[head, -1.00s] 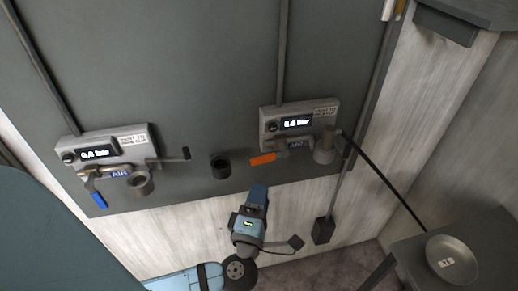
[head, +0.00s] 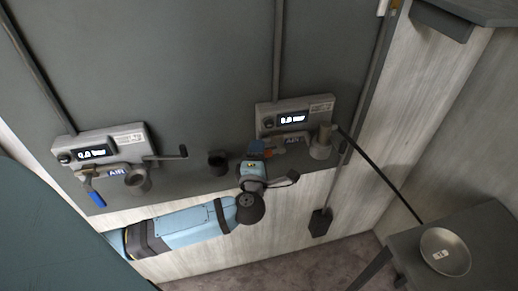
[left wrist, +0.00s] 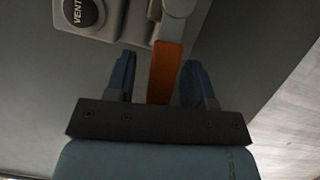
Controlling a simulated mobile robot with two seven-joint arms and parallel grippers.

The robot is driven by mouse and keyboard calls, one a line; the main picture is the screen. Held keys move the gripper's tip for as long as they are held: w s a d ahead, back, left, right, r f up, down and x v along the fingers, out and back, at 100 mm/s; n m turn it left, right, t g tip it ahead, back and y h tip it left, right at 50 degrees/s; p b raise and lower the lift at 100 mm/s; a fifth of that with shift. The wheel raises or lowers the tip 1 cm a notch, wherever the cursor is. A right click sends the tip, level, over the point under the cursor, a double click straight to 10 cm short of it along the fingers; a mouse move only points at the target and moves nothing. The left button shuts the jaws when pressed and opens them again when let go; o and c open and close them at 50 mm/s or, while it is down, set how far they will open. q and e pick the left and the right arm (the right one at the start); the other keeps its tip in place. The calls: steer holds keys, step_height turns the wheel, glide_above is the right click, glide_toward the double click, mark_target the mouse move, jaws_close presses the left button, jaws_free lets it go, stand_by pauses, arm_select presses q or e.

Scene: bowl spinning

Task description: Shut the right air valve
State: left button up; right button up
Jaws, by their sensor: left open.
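The right air valve unit (head: 298,106) is a grey block with a lit display on the dark wall panel. Its orange lever (left wrist: 166,72) shows clearly in the left wrist view, lying between my two blue fingers. My left gripper (head: 256,147) is at this lever, below the display, and hides most of it in the head view. The left gripper also shows in the left wrist view (left wrist: 158,72), open, with a gap seen on both sides of the lever. My right gripper is out of view.
A similar left unit (head: 100,144) has a blue lever (head: 93,191) hanging down. A black socket (head: 217,162) stands between the units. A small grey table (head: 485,240) with a round metal dish (head: 445,250) is at the lower right. A dark rod slants down from the right unit.

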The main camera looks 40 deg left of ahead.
arm_select(q)
steer(key=shift+w+a, duration=0.25)
steer(key=shift+w, duration=0.2)
jaws_close()
steer(key=shift+f, duration=0.1)
